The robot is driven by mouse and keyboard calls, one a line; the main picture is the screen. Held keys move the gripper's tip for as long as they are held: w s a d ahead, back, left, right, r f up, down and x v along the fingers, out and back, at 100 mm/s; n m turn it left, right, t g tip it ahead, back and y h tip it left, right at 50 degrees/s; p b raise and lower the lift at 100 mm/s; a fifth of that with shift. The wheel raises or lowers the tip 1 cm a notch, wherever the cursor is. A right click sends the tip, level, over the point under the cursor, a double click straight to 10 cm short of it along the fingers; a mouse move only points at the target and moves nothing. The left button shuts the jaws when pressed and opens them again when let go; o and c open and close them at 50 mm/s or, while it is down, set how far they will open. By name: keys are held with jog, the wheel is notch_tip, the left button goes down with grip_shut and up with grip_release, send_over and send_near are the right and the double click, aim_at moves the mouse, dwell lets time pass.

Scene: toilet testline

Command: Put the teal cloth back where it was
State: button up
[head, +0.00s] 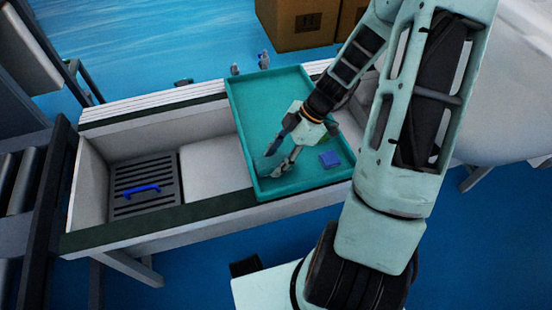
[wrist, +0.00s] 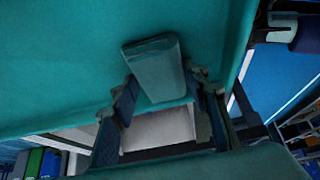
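The teal cloth, a folded pale teal block, shows in the wrist view (wrist: 153,65) between my two fingertips. In the head view the teal cloth (head: 265,166) is a small patch low over the left part of a teal tray (head: 240,100). My gripper (head: 274,165) points down and left over that tray, and its fingers show in the wrist view (wrist: 160,82). The fingers stand apart with the cloth between them. Both tips look close against its sides. Whether they press on it, I cannot tell. Its underside is hidden.
A blue square block (head: 330,159) lies in the tray, right of my gripper. The tray sits across a white trough (head: 210,165). A blue-handled item (head: 140,190) lies on the dark grate at the trough's left. Cardboard boxes (head: 297,22) stand behind.

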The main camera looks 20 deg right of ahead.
jog(key=o, duration=0.4)
jog(key=shift+o, duration=0.2)
jog(key=shift+r, duration=0.15)
jog(key=p+v, duration=0.3)
jog(key=v, duration=0.9)
jog(key=shift+p, duration=0.4)
